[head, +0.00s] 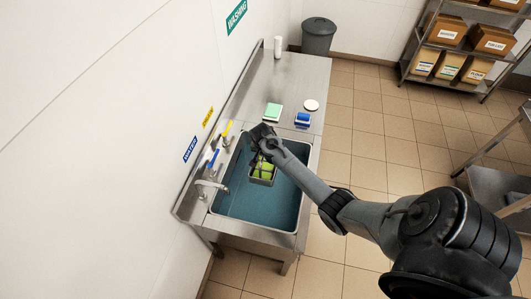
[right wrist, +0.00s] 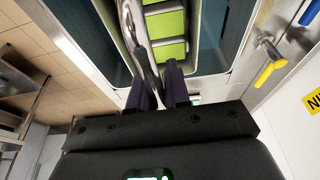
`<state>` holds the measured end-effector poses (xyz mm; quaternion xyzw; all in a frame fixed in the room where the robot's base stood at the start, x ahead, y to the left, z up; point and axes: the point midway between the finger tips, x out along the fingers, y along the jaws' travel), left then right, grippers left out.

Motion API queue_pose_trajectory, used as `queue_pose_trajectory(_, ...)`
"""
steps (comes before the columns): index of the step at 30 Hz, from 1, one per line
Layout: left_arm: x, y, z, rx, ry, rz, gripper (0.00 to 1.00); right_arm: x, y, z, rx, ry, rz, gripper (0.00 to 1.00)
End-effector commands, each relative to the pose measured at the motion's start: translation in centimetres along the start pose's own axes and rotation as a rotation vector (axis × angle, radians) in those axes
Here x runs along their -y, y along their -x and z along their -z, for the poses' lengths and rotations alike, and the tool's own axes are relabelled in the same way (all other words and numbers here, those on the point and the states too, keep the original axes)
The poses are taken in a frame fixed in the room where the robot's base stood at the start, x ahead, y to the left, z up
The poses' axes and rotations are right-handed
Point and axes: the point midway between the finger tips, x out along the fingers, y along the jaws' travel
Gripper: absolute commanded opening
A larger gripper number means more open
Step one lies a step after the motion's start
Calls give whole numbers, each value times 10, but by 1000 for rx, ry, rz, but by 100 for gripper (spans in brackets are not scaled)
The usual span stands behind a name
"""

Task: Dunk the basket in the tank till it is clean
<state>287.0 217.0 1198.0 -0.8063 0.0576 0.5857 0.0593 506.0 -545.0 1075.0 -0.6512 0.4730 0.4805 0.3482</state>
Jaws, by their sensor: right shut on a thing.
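A small metal basket (head: 262,182) with bright green surfaces inside is over the back part of the tank (head: 238,209), which holds blue water. I cannot tell how far the basket sits in the water. My right gripper (head: 262,146) is above the basket and shut on its upper metal part, probably the handle. In the right wrist view the fingers (right wrist: 160,88) close at the near side of the basket (right wrist: 166,41), whose metal bars cross the green surfaces. The exact grip is partly hidden. My left gripper is not in view.
A faucet (head: 211,184) and blue and yellow-handled taps (head: 213,158) line the tank's wall side. A green sponge-like block (head: 273,111), a blue item (head: 302,119) and a white disc (head: 311,105) lie on the counter behind. Shelves with boxes stand at back right.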

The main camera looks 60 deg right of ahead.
Motion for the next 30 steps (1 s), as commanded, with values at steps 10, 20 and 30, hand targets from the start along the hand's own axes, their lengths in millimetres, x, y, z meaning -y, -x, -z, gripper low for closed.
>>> queue_pose_trajectory(10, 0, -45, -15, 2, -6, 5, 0, 0, -40, -12, -2, -1, 2, 0)
queue_pose_trajectory(20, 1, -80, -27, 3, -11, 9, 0, 0, -72, -22, -2, -2, 1, 0)
queue_pose_trajectory(30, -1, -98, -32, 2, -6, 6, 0, 0, -108, -33, -1, -2, 1, 0)
